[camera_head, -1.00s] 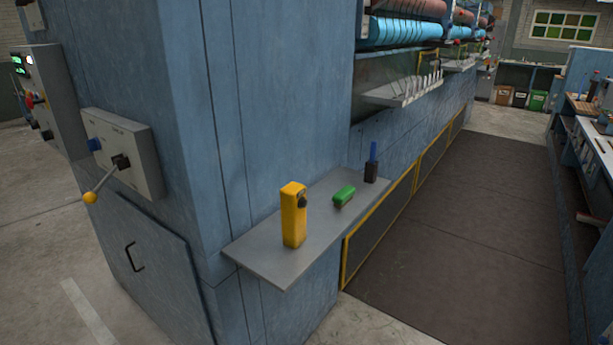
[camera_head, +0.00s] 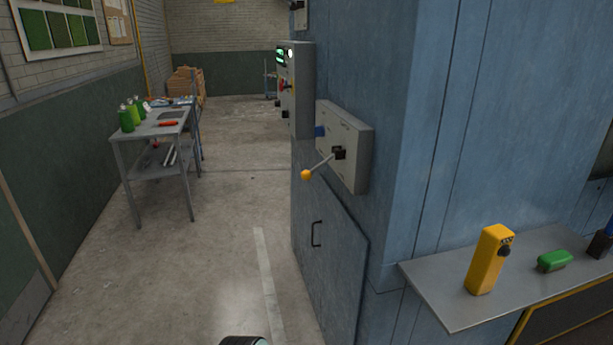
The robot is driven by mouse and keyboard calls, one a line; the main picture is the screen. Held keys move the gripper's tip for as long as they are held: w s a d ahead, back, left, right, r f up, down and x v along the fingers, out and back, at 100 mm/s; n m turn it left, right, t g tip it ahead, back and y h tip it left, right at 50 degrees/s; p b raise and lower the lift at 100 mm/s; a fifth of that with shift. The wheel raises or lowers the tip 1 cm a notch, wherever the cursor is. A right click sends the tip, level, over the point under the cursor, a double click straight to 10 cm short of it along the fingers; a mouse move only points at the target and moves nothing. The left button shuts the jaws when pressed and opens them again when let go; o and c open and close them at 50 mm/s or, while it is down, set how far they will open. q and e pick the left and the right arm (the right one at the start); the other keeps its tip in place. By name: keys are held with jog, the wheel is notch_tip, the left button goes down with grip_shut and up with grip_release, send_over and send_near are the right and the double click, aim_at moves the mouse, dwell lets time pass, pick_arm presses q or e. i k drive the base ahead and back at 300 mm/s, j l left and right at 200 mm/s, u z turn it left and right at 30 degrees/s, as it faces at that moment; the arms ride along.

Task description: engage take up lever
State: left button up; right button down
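The take up lever (camera_head: 318,166) is a thin metal rod with a yellow-orange ball knob. It sticks out from a black hub on a grey control box (camera_head: 352,153) on the side of the blue machine. The rod slants down and left from the hub. A blue part sits at the box's left side. A dark rounded piece at the bottom edge seems to be part of my own body. Neither gripper can be made out, and nothing touches the lever.
A grey panel (camera_head: 299,92) with lit displays stands behind the box. A metal shelf (camera_head: 447,306) juts out at the right with a yellow device (camera_head: 489,260) and a green object (camera_head: 554,261). A workbench (camera_head: 150,131) stands left. The floor (camera_head: 232,240) between is clear.

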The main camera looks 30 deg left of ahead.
aim_at(305, 174)
jog(key=u, duration=1.15)
